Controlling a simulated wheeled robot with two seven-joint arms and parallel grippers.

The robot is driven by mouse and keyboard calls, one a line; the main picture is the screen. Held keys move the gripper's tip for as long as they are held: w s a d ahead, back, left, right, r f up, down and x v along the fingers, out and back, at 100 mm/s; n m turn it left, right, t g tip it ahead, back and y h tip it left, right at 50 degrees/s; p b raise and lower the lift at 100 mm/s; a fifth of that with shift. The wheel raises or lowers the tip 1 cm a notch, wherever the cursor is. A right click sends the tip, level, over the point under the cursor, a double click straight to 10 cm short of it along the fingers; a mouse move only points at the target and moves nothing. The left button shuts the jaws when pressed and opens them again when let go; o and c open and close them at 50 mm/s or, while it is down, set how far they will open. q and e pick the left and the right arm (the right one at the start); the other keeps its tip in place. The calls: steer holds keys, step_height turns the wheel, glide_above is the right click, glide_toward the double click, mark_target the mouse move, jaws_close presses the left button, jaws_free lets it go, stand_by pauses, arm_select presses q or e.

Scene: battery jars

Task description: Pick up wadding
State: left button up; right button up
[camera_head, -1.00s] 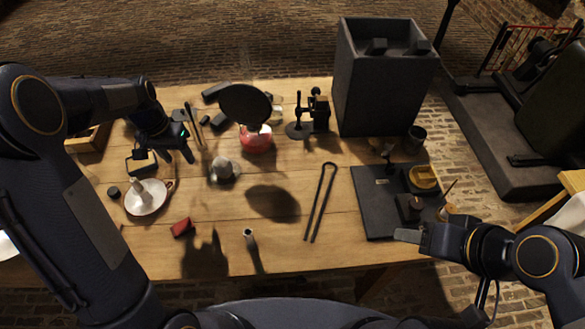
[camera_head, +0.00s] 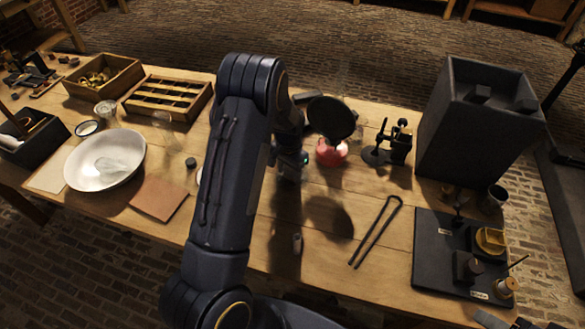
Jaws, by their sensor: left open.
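A pale, crumpled piece (camera_head: 108,166), which looks like the wadding, lies in a wide white bowl (camera_head: 128,142) at the left of the table. My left gripper (camera_head: 290,172) is over the middle of the table, well to the right of the bowl, and my own arm partly hides it. It is open, and I see nothing held in it. A part of my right gripper (camera_head: 490,319) shows at the lower right edge; its jaws are mostly cut off.
Behind the bowl stand a wooden tray (camera_head: 132,73) and a slotted wooden rack (camera_head: 206,104). A brown sheet (camera_head: 158,198) lies beside the bowl. A red vessel (camera_head: 331,155) stands near my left gripper. Tongs (camera_head: 375,232) and a dark board (camera_head: 428,270) lie right.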

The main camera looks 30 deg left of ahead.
arm_select(q)
steer(key=c, duration=0.7)
steer(key=shift+r, duration=0.15)
